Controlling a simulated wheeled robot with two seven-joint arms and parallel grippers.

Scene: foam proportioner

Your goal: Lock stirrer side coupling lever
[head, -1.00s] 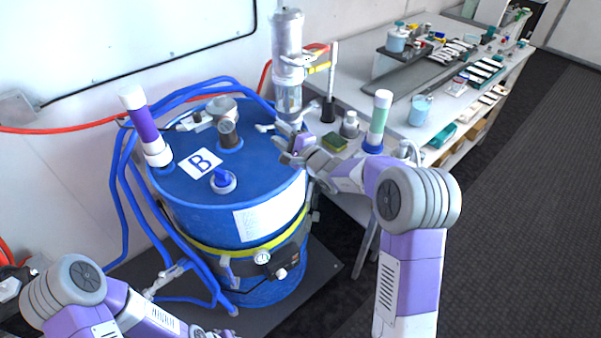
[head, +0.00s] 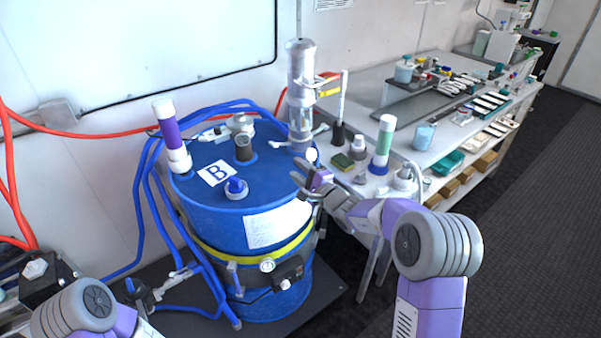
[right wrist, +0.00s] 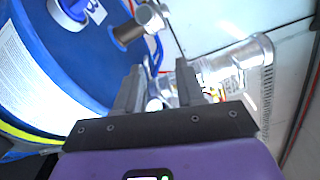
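A tall metal and clear cylinder unit (head: 301,92), which looks like the stirrer, stands upright at the right edge of the blue drum's top (head: 213,205). White lever arms (head: 322,129) stick out around its base. A white rounded knob (head: 311,155) shows just below it; I cannot tell whether it is the coupling lever's end. My right gripper (head: 302,172) is just below this knob. In the right wrist view, my right gripper (right wrist: 159,78) is open, with a white knob (right wrist: 154,104) visible between its fingers. I cannot tell whether they touch. My left gripper is out of view.
A bench (head: 372,82) with bottles and a green-and-white tube (head: 383,143) is close on the right.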

